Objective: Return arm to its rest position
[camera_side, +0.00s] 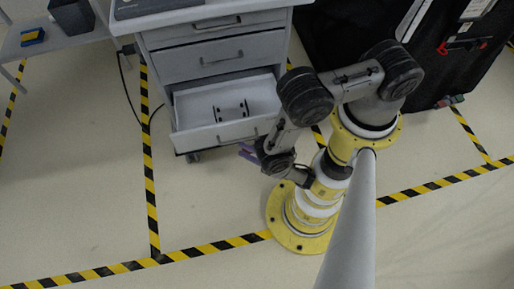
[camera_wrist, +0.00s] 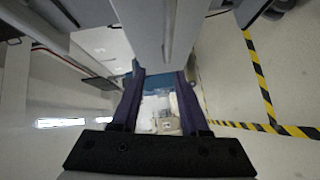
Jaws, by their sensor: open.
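My gripper (camera_side: 247,152) is at the end of the folded arm, beside the front right of the drawer cart (camera_side: 208,62). Its purple fingers point left toward the cart's open lowest drawer. In the wrist view my gripper (camera_wrist: 160,76) is open, with its two fingers apart. Pale, blurred shapes show in the gap between the fingers. I cannot tell what they are, and nothing is clearly held.
The cart's lowest drawer (camera_side: 185,112) is pulled out, with small dark pieces inside. A grey table (camera_side: 55,42) at the upper left carries a dark box (camera_side: 72,17). A large black case (camera_side: 455,75) stands at right. The striped floor at lower left is clear.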

